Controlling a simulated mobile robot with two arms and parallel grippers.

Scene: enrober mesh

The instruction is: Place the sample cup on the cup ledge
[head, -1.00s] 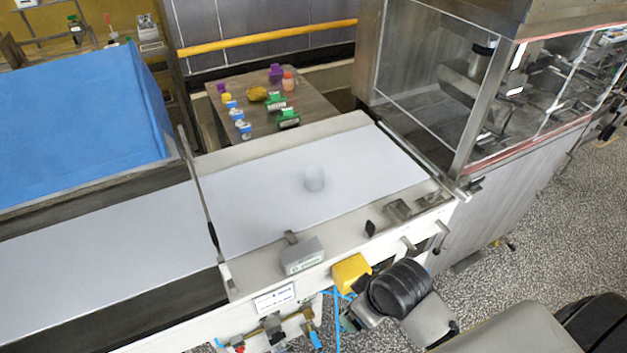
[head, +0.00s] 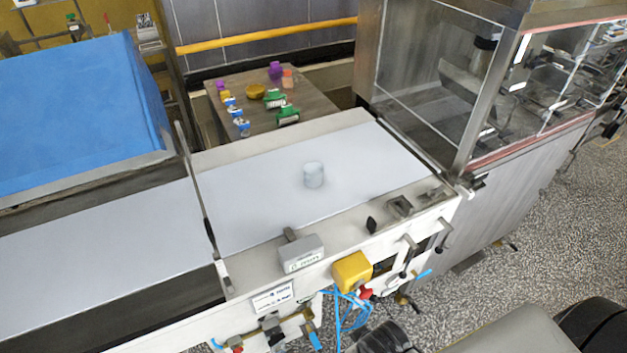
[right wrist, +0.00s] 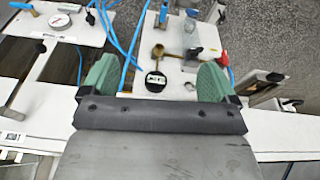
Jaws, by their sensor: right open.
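The sample cup (head: 314,176), small, pale and translucent, stands upright on the white belt (head: 260,205) in the head view. No gripper touches it. My right gripper (right wrist: 157,82) is in the right wrist view, its two green fingers spread apart with nothing held between them. It points at fittings, and the cup is not seen there. A pale rail (head: 335,245) runs along the belt's front side; I cannot tell whether it is the cup ledge. My left gripper is not in view.
A grey box (head: 301,255), a yellow box (head: 352,271) and small metal fittings (head: 400,206) sit along the front rail. A table with colourful items (head: 268,122) is behind. The belt around the cup is clear.

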